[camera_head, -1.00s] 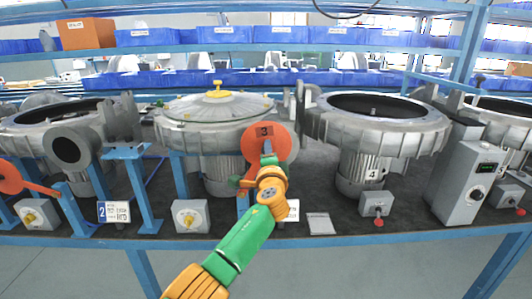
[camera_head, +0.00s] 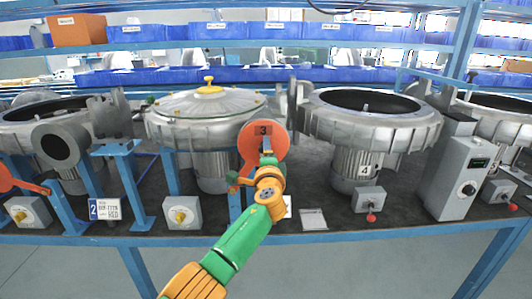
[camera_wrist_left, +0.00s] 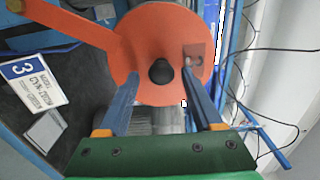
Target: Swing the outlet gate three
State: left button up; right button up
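Outlet gate three is an orange disc (camera_head: 250,146) marked 3, at the front of the middle blower (camera_head: 210,130). It covers the outlet mouth behind it. My left gripper (camera_head: 266,157) is right in front of the disc in the head view. In the left wrist view the disc (camera_wrist_left: 160,35) carries a black knob (camera_wrist_left: 161,71) and an orange arm (camera_wrist_left: 65,22) reaching up and left. The two blue fingers of my left gripper (camera_wrist_left: 160,77) are spread, one on each side of the knob, with gaps between. My right gripper is not in view.
Blower 4 (camera_head: 365,125) stands to the right, its outlet not visible. Another blower with an open outlet pipe (camera_head: 58,147) is at left. Grey control boxes (camera_head: 182,213) and a number plate (camera_head: 105,209) line the front edge. Posts stand beside the gate.

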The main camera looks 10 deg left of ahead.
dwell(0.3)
pick_arm(q)
jog(key=v, duration=0.7)
jog(key=shift+p, duration=0.4)
